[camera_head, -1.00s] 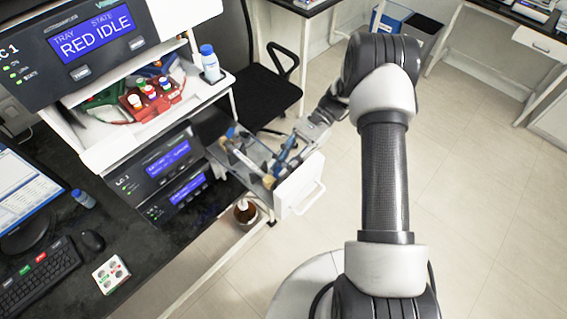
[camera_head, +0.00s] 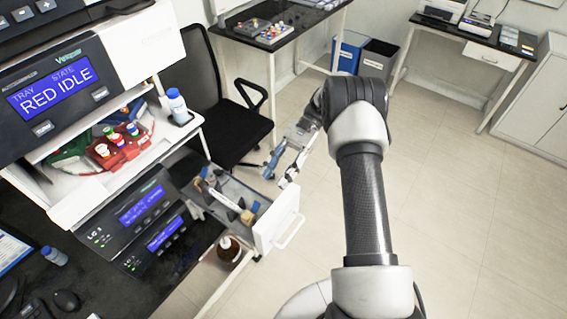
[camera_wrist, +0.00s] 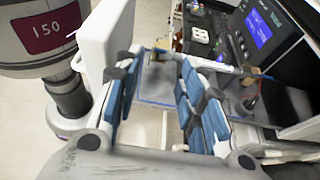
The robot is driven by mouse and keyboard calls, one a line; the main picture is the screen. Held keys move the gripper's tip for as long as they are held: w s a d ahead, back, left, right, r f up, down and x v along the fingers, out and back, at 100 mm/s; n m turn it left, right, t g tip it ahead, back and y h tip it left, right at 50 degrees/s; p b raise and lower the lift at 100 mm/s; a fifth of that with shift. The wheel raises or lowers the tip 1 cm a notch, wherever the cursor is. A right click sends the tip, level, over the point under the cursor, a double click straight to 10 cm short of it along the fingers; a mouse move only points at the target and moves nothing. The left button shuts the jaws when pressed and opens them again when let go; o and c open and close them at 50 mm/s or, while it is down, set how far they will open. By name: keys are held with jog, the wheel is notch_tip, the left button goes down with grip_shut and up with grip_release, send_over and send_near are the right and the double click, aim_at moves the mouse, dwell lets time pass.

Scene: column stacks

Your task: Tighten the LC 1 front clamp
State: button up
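The LC 1 unit (camera_head: 135,225) stands on the black bench, with blue screens and an open drawer (camera_head: 276,221) that has a white front and handle. In the head view the drawer holds a slim column (camera_head: 224,198) with tan end fittings. A tan and blue fitting (camera_head: 247,213) near the drawer front looks like the front clamp; its tightness cannot be told. In the wrist view my gripper (camera_wrist: 156,88) has blue-padded fingers spread over the drawer, with the white front (camera_wrist: 102,45) beside the left finger.
Red and green vial holders (camera_head: 120,145) and a white bottle (camera_head: 178,105) sit on the shelf above. A brown bottle (camera_head: 229,248) stands below the drawer. A black chair (camera_head: 225,110) is behind. The pale floor (camera_head: 450,200) at right is clear.

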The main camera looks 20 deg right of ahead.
jog(key=shift+v, duration=1.9)
jog(key=s+a+r+n+t+h+b, duration=0.2)
jog(key=s+a+r+n+h, duration=0.15)
jog(key=r, duration=0.35)
jog(key=s+a+r+n+t+h+b, duration=0.1)
jog(key=s+a+r+n+t+h, duration=0.15)
jog(key=s+r+h, duration=0.35)
jog(key=s+n+t+h+b, duration=0.1)
jog(key=s+n+t+b, duration=0.2)
jog(key=s, duration=1.1)
jog(key=d+n+t, duration=0.1)
jog(key=n+t, duration=0.1)
jog(key=t, duration=0.3)
jog(key=shift+s+f+h, duration=0.35)
jog(key=shift+s, duration=0.05)
